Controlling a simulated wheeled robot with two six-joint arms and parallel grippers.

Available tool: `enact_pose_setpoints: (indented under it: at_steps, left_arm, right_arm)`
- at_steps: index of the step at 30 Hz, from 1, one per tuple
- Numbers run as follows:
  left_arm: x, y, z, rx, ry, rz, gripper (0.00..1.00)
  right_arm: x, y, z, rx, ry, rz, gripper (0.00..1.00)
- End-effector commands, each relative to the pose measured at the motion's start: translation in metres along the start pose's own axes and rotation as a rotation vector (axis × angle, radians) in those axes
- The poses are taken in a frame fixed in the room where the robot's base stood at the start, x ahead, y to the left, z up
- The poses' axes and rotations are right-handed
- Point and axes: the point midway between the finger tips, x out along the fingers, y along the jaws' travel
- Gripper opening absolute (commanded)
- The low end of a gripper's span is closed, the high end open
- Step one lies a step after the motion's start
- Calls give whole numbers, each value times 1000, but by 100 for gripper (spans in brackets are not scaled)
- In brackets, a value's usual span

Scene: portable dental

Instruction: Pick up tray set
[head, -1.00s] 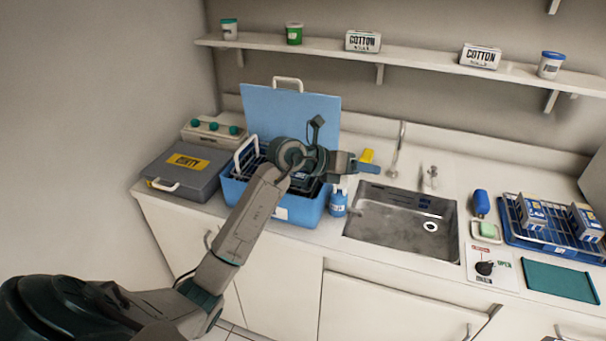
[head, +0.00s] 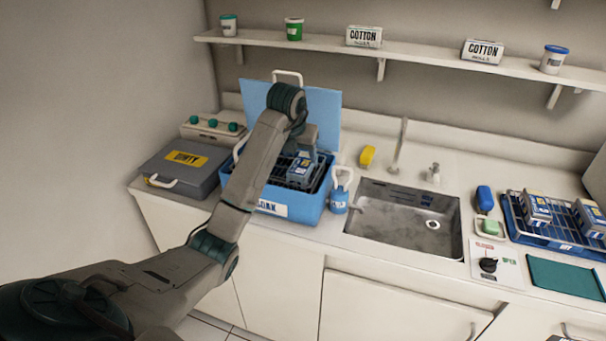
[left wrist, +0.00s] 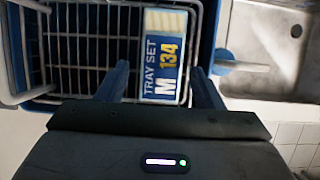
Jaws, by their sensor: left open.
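A tray set (head: 301,172), a blue and white box, lies in a wire basket inside the blue soak tub (head: 300,206). I see no contact, and the height gap is hard to judge. In the head view my arm hides part of the tub and basket. My right gripper is not in view.
The tub's raised lid (head: 322,115) stands behind. A blue rack (head: 555,238) at far right holds more boxes. A shelf (head: 420,58) runs above.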

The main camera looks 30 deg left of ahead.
Motion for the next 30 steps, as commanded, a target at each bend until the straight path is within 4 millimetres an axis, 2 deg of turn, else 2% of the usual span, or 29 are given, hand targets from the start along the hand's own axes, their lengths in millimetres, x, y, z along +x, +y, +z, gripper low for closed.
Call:
enact_pose_setpoints:
  at_steps: [5, 10, 15, 23, 27, 29, 30]
  left_arm:
    - [13, 0, 1, -1, 1, 1, 61]
    - [36, -4, 1, 0, 2, -1, 61]
    - [58, -3, 1, 0, -1, 1, 61]
    - [61, -3, 1, 0, -4, 0, 61]
    - [61, -3, 1, 0, -4, 0, 33]
    - [61, -3, 1, 0, -4, 0, 22]
    - [60, -3, 1, 0, -6, 0, 20]
  right_arm:
    - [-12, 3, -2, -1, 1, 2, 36]
    - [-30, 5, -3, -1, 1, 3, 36]
    - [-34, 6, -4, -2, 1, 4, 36]
    - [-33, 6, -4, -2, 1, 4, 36]
    - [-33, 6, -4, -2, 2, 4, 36]
    - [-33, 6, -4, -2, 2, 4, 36]
    - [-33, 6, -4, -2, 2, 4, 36]
